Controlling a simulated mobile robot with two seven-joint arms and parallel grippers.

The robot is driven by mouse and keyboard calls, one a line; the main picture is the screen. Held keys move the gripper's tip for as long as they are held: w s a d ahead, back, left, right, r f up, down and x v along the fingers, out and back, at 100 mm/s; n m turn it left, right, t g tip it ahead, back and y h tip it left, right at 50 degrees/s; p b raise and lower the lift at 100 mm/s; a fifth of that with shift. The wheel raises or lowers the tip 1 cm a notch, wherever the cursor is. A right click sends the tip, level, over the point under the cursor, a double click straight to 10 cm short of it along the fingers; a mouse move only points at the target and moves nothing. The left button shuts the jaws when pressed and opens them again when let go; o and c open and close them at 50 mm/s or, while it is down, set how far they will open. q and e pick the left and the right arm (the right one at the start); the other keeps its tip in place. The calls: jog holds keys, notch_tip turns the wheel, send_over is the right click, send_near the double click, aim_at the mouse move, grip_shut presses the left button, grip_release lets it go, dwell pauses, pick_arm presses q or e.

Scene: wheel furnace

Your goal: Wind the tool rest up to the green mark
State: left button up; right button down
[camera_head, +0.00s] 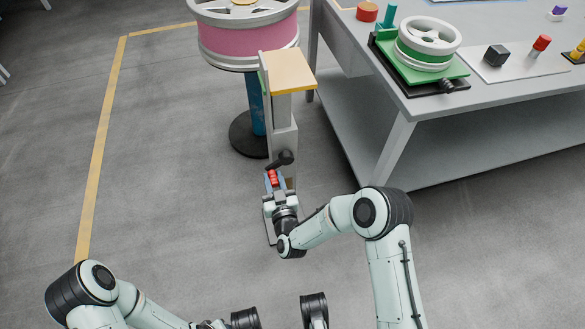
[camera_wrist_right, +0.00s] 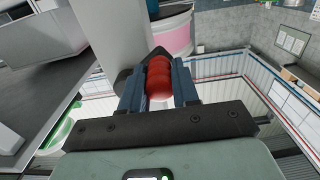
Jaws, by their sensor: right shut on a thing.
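The tool rest (camera_head: 290,72) is a flat yellow-topped plate on a grey upright post (camera_head: 282,135). A black crank (camera_head: 281,160) with a red handle (camera_head: 271,177) sticks out from the post's near side. My right gripper (camera_head: 274,186) is shut on the red handle. In the right wrist view the red handle (camera_wrist_right: 158,78) lies between the two blue-grey fingers of my right gripper (camera_wrist_right: 158,90).
A large pink-banded wheel (camera_head: 248,42) on a blue and black stand is just behind the tool rest. A grey workbench (camera_head: 470,105) stands to the right, with a green wheel fixture (camera_head: 425,50) and small parts on it. The floor to the left is clear, with a yellow line (camera_head: 103,130).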

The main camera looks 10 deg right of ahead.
jog(key=d, duration=0.1)
jog(key=d+b, duration=0.1)
jog(key=d+f, duration=0.1)
jog(key=shift+w+d+f+h, duration=0.1)
jog(key=shift+w+d+h, duration=0.2)
jog(key=shift+d, duration=0.05)
jog(key=shift+a, duration=0.1)
jog(key=shift+d, duration=0.45)
jog(key=c, duration=1)
grip_release()
jog(key=shift+a, duration=0.1)
jog(key=shift+s+f, duration=0.1)
jog(key=shift+f, duration=0.05)
